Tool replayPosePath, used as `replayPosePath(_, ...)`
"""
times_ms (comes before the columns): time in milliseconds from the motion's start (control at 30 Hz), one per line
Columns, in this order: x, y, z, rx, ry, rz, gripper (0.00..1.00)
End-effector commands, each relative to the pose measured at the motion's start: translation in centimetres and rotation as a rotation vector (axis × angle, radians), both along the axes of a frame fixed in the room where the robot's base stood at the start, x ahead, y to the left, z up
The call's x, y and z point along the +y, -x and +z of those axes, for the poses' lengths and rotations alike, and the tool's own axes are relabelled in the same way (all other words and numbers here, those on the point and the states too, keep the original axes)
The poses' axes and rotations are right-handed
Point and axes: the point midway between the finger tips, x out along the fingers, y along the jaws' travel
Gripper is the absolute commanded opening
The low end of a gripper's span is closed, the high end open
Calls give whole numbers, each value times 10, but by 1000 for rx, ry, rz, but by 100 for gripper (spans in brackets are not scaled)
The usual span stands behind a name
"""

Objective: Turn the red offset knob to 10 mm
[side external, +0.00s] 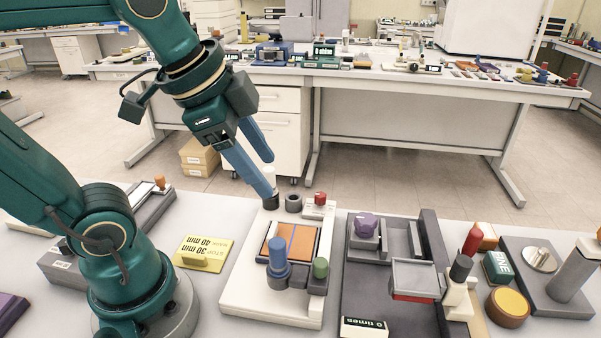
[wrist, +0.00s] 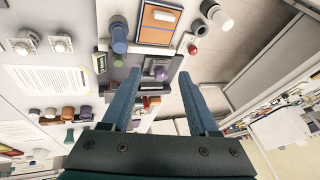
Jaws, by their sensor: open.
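A small red knob (side external: 320,198) sits on a white block with a label at the back right corner of the cream fixture (side external: 245,285). In the wrist view the red knob (wrist: 193,49) shows close to the right fingertip. I cannot read an offset scale on it. My gripper (side external: 268,178) is open and empty, pointing down over the back of the fixture, left of the red knob. Its blue fingers (wrist: 160,62) also show apart in the wrist view. A white cylinder with a black base (side external: 271,202) stands beside the lower fingertip, partly hidden by it.
The fixture also carries an orange panel (side external: 300,240), a blue post (side external: 277,255), a green knob (side external: 320,268) and a dark ring (side external: 293,203). A grey device with a purple knob (side external: 365,225) stands right. A yellow plaque (side external: 203,250) lies left.

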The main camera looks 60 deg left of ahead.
Motion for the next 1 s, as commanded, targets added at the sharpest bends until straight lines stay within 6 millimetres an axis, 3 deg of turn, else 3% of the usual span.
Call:
replayPosePath(200,11,-49,15,96,-145,-297,60)
replayPosePath(367,22,-86,9,178,-213,-493,60)
replayPosePath(567,40,-129,-19,280,-242,-679,60)
replayPosePath(700,53,-150,-48,344,-225,-738,60)
replayPosePath(833,61,-160,-73,392,-196,-731,60)
replayPosePath(1000,66,-158,-96,441,-162,-723,60)
